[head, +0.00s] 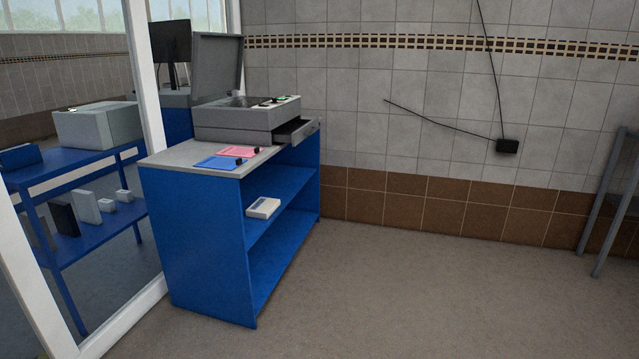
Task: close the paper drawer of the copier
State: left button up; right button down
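The grey copier (245,115) stands on top of a blue shelf unit at the left of the head view. Its lid (217,66) is raised upright. The paper drawer (296,131) sticks out from the right side of the copier's body, pulled open. A small dark handle or knob shows at its outer end. Neither of my grippers is in the head view.
The blue shelf unit (205,240) has a grey top carrying a pink sheet (235,151) and a blue sheet (218,162). A white box (263,207) lies on its shelf. A glass partition is on the left. The floor (400,290) in front and right is clear.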

aim_at(285, 129)
jog(key=i, duration=2.1)
